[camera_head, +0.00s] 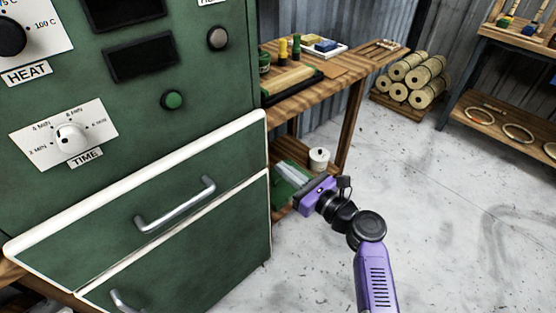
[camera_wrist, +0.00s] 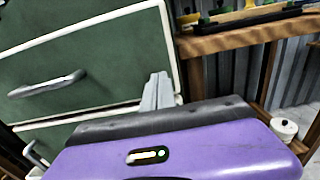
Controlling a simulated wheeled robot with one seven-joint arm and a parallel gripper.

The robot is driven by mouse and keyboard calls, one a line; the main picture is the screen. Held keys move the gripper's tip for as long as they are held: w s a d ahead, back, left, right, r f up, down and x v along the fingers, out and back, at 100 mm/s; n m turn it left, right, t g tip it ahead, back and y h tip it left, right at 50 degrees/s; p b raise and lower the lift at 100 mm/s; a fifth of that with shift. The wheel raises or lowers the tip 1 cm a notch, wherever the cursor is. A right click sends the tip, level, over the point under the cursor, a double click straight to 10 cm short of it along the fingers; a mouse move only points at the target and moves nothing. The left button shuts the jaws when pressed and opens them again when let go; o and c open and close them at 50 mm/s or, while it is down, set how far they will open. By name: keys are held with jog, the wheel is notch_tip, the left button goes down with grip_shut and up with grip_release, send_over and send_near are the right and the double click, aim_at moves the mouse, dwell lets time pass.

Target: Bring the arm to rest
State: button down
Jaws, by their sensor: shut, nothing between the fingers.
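My gripper (camera_head: 286,174) is on my purple arm, in front of the lower right part of the green cabinet in the head view. In the wrist view the fingers of my gripper (camera_wrist: 157,90) are together, with nothing between them. They stand in front of the cabinet's right edge and touch nothing that I can make out. My arm is bent and reaches up from the lower right over the floor.
The green cabinet (camera_head: 115,210) with dials and drawer handle (camera_head: 176,204) fills the left. A wooden workbench (camera_head: 352,78) stands behind, with a white roll (camera_head: 319,158) beneath. Log-like rolls (camera_head: 417,78) and a shelf (camera_head: 500,125) are farther back. The concrete floor (camera_head: 450,210) is clear.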

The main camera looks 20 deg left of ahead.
jog(key=d+f+n+t+h, duration=0.2)
jog(key=d+n+t+h, duration=0.4)
jog(key=d, duration=0.8)
jog(key=s+d+f+n+t+h+p, duration=0.1)
jog(key=s+d+f+n+t+h, duration=0.15)
jog(key=s+d+n+h, duration=0.7)
jog(key=s+d+r+n, duration=0.2)
jog(key=s+d, duration=0.3)
jog(key=s, duration=0.6)
jog(key=s+d+r+n+p, duration=0.1)
jog(key=s+d+r, duration=0.4)
jog(key=s, duration=0.7)
jog(key=s+d+r+n+h+p, duration=0.1)
jog(key=s+d+r+n, duration=0.2)
jog(key=s+d, duration=0.3)
jog(key=s+n, duration=0.1)
jog(key=s, duration=0.4)
jog(key=shift+s+d+r, duration=0.15)
jog(key=shift+s+d, duration=0.2)
jog(key=shift+g, duration=0.25)
